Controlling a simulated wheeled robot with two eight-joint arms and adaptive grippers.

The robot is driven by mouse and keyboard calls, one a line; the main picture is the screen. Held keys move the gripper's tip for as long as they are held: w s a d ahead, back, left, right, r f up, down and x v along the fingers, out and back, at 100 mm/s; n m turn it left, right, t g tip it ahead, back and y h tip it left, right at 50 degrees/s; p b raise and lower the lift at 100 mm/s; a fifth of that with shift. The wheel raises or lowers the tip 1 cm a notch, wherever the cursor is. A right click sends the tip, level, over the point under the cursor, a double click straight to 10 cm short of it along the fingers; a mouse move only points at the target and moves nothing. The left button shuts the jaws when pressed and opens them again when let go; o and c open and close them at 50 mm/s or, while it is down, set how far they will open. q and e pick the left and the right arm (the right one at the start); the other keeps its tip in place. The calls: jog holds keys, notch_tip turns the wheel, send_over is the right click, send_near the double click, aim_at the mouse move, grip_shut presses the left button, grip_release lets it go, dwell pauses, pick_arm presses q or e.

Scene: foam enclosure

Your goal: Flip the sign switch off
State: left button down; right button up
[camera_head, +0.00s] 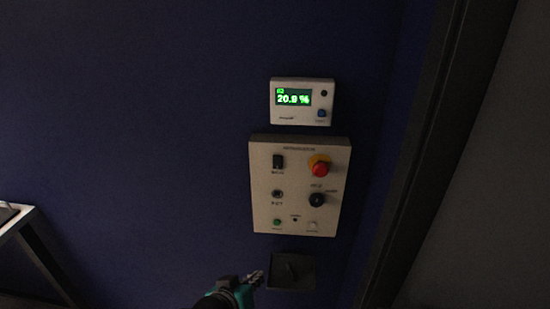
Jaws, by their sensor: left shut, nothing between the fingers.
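A pale control panel (262,215) is fixed to the dark blue wall. It carries a black rocker switch (278,161) at upper left, a small toggle (278,194) below it, a red button (320,169) on a yellow base and a black rotary knob (317,199). The labels are too small to read, so I cannot tell which one is the sign switch. My left gripper (257,278) is shut and empty, below the panel. It is at the left edge of a dark square box (306,272); I cannot tell whether it touches. My right gripper is not in view.
A white meter (303,118) above the panel shows a lit green "20.9 %". A dark vertical frame (415,160) stands right of the panel. A table corner (18,222) shows at lower left. The wall left of the panel is clear.

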aim_at(276, 160)
pick_arm(q)
jog(key=w+d+r+n+t+h+p, duration=0.2)
jog(key=w+d+r+t+h+p, duration=0.15)
jog(key=d+r, duration=0.45)
jog(key=a+r+n+t+y+p, duration=0.5)
jog(key=r+n+y+p, duration=0.2)
jog(key=r+n, duration=0.4)
jog(key=n, duration=0.4)
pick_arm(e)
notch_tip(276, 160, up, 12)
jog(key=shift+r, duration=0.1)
pick_arm(q)
jog(key=w, duration=0.4)
jog(key=w+r, duration=0.1)
jog(key=w, duration=0.8)
jog(key=shift+w+r+b, duration=0.2)
jog(key=shift+r+b, duration=0.1)
jog(key=shift+b, duration=0.05)
jog(key=shift+w, duration=0.3)
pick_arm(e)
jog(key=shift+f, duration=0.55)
pick_arm(q)
jog(key=shift+r, duration=0.1)
